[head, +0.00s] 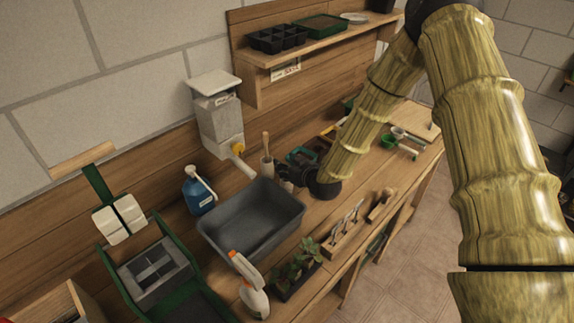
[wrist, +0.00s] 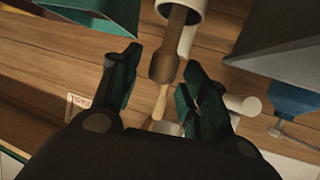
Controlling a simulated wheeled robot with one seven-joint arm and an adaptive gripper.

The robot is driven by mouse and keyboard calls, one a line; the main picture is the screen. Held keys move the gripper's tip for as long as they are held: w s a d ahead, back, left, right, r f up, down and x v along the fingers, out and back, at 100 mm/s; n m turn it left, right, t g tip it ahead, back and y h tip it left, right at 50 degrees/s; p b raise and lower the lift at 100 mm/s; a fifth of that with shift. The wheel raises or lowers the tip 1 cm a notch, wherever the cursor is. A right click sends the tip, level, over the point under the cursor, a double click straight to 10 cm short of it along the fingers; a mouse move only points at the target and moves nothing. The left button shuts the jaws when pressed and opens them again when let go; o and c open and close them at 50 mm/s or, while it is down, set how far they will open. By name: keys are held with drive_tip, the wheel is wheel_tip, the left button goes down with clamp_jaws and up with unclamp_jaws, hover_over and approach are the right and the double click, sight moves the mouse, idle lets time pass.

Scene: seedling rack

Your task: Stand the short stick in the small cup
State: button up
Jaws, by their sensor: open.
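My gripper (head: 282,174) is at the tub's back right corner in the head view. In the wrist view its two dark green fingers (wrist: 161,60) are open, one on each side of a wooden stick (wrist: 166,62). The stick has a dark brown part and a thinner pale end. It also shows upright in the head view (head: 266,143). Its dark part overlaps a cream cup (wrist: 183,8) at the top of the wrist view. I cannot tell whether either finger touches it. A beige cup-like thing (head: 287,186) is partly hidden beside my gripper.
A grey tub (head: 250,222) stands just left of my gripper. A dispenser (head: 220,125) with a pale spout and a blue bottle (head: 198,192) stand behind it. A tool block (head: 345,232), seedlings (head: 296,268) and a spray bottle (head: 250,285) line the bench front.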

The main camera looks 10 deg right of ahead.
drive_tip(key=shift+r, duration=0.1)
drive_tip(key=b+v, duration=0.5)
drive_tip(key=v, duration=0.7)
idle(0.5)
